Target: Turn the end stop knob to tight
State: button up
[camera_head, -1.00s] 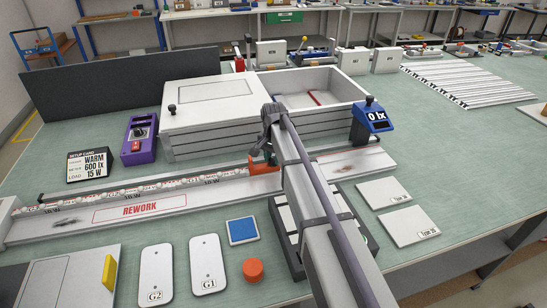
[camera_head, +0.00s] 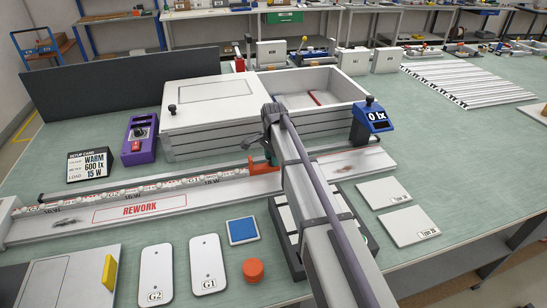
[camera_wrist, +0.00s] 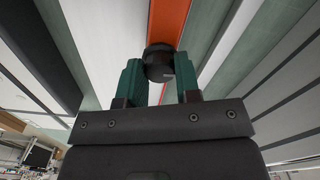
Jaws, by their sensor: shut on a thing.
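The end stop (camera_head: 264,168) is an orange block on the long white rail fixture, just left of my arm in the head view. In the wrist view its orange bar (camera_wrist: 168,22) runs up from a round black knob (camera_wrist: 159,63) with a small pale mark on its right side. My gripper (camera_wrist: 160,72) has green fingers, one on each side of the knob, and is shut on it. In the head view my arm hides the knob and most of my gripper (camera_head: 270,155). I cannot read any tight marking.
A purple control box (camera_head: 139,139) and a setup card (camera_head: 90,165) are at left. White plates and an orange cap (camera_head: 253,270) lie in front.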

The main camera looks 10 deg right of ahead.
jog(key=o, duration=0.9)
notch_tip(320, 180, up, 11)
jog(key=p, duration=1)
jog(key=shift+f+p, duration=0.1)
jog(key=shift+p, duration=0.3)
